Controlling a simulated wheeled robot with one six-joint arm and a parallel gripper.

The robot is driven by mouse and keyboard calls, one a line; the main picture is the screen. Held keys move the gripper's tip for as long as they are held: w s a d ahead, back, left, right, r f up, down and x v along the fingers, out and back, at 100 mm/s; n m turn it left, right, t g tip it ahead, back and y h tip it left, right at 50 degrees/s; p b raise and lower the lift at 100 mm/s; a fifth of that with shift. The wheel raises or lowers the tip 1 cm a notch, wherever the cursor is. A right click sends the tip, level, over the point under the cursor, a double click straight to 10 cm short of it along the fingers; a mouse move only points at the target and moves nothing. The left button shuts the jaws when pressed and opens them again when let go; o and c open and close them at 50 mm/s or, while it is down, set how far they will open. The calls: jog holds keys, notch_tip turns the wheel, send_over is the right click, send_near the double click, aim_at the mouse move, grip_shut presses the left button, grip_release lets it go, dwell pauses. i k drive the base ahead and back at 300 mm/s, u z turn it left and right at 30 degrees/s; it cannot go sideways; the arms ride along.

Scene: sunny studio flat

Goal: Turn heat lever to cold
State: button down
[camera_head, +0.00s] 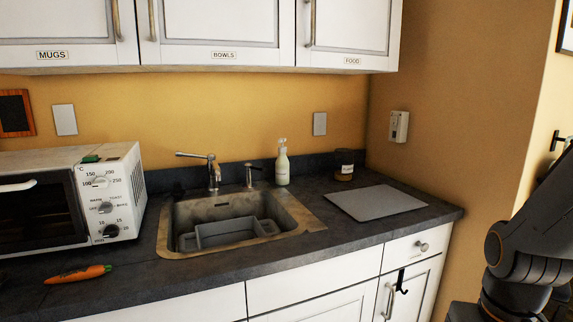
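A metal faucet (213,173) stands behind the sink, its thin spout or handle pointing left near the top. A small separate metal post with a short lever on top (249,175) stands just right of the faucet. I cannot tell for sure which of these is the heat lever, and no hot or cold marks are readable. My gripper is not in view; only dark links of my arm show at the right edge, well away from the sink.
The sink (290,208) holds a grey basin (228,235). A soap bottle (282,165), dark jar (345,172) and grey board (375,202) are to its right. A toaster oven (128,185) and carrot (77,274) are left. Wall cabinets (215,25) hang above.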

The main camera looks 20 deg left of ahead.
aim_at(248, 167)
jog(key=u, duration=0.2)
jog(key=i, duration=0.6)
jog(key=u, duration=0.5)
